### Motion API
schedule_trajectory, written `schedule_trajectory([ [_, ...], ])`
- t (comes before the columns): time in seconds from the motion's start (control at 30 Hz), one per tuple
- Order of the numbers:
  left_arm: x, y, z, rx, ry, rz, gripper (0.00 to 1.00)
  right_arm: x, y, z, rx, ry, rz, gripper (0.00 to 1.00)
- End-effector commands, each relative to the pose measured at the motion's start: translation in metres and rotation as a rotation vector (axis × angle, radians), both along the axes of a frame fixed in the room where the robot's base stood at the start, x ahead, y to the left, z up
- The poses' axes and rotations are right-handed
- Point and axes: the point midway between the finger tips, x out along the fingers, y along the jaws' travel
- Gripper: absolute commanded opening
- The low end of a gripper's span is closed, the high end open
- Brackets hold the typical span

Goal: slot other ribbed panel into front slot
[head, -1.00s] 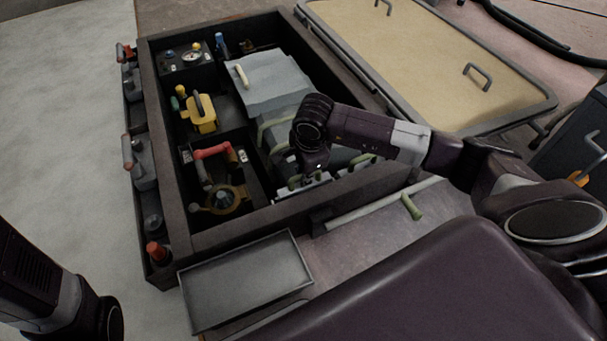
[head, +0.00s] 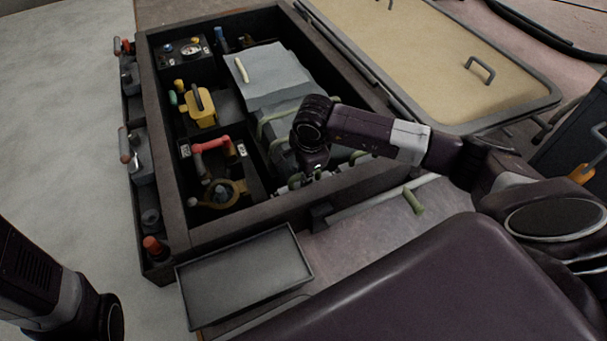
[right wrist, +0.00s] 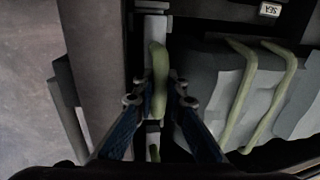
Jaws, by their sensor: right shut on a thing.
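My right gripper (head: 300,182) reaches down into the near end of the dark open box, partly hidden by its own wrist. In the right wrist view its two fingers (right wrist: 160,100) are shut on the green handle (right wrist: 158,85) of a pale, narrow panel (right wrist: 152,28). The panel shows nearly edge-on, between the box's near wall and the grey blocks. Its lower part is hidden, so I cannot tell how deep it sits in a slot. Only my left forearm shows, at lower left; its gripper is out of frame.
Grey blocks with green handles (right wrist: 262,85) sit close beside the gripper. The box wall (head: 260,207) is close on the near side. A pale strip with a green handle (head: 413,201) lies outside it. An empty grey tray (head: 245,278) is in front.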

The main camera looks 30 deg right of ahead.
Motion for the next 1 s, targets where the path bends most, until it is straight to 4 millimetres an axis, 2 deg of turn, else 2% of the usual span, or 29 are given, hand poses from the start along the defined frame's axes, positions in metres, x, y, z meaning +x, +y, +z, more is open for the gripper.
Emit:
schedule_trajectory([
  [0.1, 0.0, 0.0, 0.0, 0.0, 0.0, 0.0, 0.24, -0.002, 0.0, -0.002, -0.001, 0.005, 0.0, 0.0],
  [0.13, 0.0, 0.0, 0.0, 0.0, 0.0, 0.0, 0.24, -0.002, 0.0, -0.002, -0.001, 0.005, 0.0, 0.14],
  [0.3, 0.0, 0.0, 0.0, 0.0, 0.0, 0.0, 0.24, -0.002, 0.0, -0.002, -0.001, 0.006, 0.0, 0.32],
  [0.67, 0.004, 0.0, 0.0, -0.002, 0.009, 0.0, 0.24, -0.004, 0.0, 0.0, -0.001, 0.011, 0.002, 0.32],
  [0.77, 0.003, 0.0, 0.0, -0.001, 0.007, 0.0, 0.24, -0.006, 0.0, 0.01, -0.002, 0.009, 0.001, 0.32],
  [1.0, 0.002, 0.0, 0.0, 0.0, 0.003, 0.0, 0.24, -0.012, 0.0, 0.06, -0.001, 0.0, 0.002, 0.32],
])
